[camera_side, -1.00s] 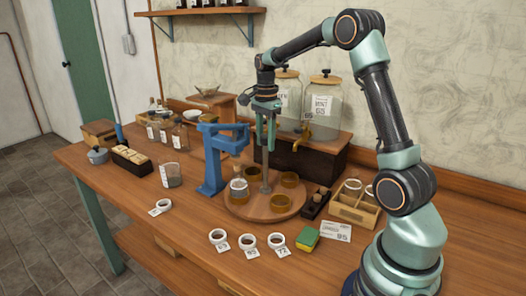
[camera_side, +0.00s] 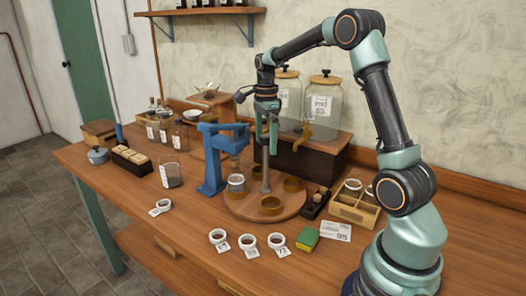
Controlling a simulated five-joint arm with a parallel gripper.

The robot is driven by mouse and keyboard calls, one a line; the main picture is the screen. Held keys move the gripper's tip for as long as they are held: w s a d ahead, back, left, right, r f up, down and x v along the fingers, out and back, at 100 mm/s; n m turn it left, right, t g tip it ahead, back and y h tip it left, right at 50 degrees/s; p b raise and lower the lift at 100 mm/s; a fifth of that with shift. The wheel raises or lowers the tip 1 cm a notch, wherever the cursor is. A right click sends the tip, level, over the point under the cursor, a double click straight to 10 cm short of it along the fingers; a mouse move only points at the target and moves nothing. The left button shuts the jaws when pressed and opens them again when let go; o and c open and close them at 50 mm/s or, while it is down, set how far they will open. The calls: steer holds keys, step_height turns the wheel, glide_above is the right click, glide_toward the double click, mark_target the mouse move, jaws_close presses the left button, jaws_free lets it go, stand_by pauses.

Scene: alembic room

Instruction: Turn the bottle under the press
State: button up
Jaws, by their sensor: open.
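The round wooden turntable (camera_side: 240,209) carries a glass bottle (camera_side: 236,184) at its left edge and several amber-brown round holders, one of them at the front (camera_side: 271,205). The blue press (camera_side: 211,165) stands at the turntable's left, its head reaching right. The bottle stands upright beneath the press head, close below it; whether they touch is too small to tell. A grey post (camera_side: 265,175) rises from the turntable's middle. My gripper (camera_side: 266,140) points down at the post's upper end with its jaws open; whether they surround the post or sit beside it is unclear.
Three white rings with tags (camera_side: 248,241) and a green-yellow sponge (camera_side: 306,239) lie in front. A compartmented wooden box (camera_side: 352,208) stands right. Glass jars (camera_side: 322,100) on a dark stand are behind. A beaker (camera_side: 170,176) stands left.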

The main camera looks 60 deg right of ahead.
steer(key=shift+r, duration=3.5)
steer(key=shift+a+r, duration=0.1)
steer(key=shift+a, duration=0.05)
steer(key=s+a+n+t, duration=0.2)
steer(key=s+a+n, duration=0.4)
steer(key=a+n, duration=0.4)
steer(key=s+a+n+t, duration=0.3)
steer(key=s+a+n, duration=0.4)
steer(key=n, duration=0.7)
steer(key=a, duration=0.2)
steer(key=shift+s+a+t, duration=0.25)
steer(key=shift+a+t, duration=0.05)
steer(key=shift+a, duration=0.05)
